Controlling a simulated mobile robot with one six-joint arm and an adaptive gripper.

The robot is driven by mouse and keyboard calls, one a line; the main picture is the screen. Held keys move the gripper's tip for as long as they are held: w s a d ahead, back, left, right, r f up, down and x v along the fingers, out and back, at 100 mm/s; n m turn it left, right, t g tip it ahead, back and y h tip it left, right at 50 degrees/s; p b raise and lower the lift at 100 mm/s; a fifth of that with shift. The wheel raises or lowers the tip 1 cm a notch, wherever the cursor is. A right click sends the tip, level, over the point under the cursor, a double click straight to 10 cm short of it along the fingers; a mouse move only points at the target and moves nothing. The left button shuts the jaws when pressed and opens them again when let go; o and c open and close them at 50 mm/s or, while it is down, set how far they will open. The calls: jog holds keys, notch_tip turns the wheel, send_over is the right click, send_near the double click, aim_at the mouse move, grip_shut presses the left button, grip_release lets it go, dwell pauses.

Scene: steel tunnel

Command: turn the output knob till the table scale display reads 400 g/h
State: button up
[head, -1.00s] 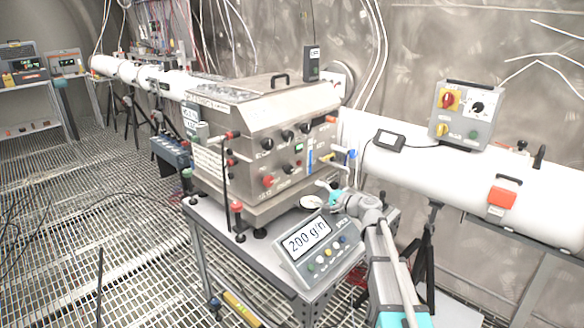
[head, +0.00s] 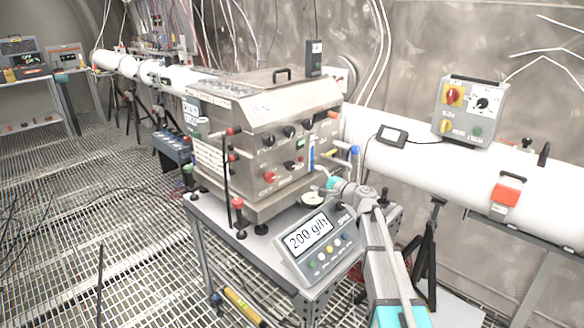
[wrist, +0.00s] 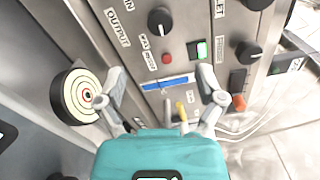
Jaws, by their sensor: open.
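The table scale display (head: 308,233) reads 200 g/h on a grey console at the table's front. The steel machine (head: 262,145) behind it carries several knobs. In the wrist view a black knob (wrist: 160,20) with a white pointer mark sits beside the OUTPUT label; it appears to be the dark knob low on the panel in the head view (head: 289,165). My gripper (wrist: 160,72) is open and empty, facing the panel with the knob beyond its fingertips. In the head view my gripper (head: 328,183) is at the machine's lower right front.
A round dish with a ringed target (wrist: 83,95) lies close to the left finger. A blue bar (wrist: 166,83), a green switch (wrist: 199,49) and a second black knob (wrist: 247,54) are on the panel. A red-handled control box (head: 467,111) stands on the white pipe (head: 420,172).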

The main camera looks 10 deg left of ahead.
aim_at(292, 167)
jog(key=x, duration=1.2)
jog(key=c, duration=1.1)
jog(key=shift+c, duration=0.2)
jog(key=o, duration=1.1)
jog(key=shift+o, duration=0.2)
jog(key=shift+s+d, duration=0.1)
jog(key=shift+d, duration=0.1)
jog(key=v, duration=1.1)
jog(key=shift+s+d, duration=0.15)
jog(key=shift+d, duration=0.1)
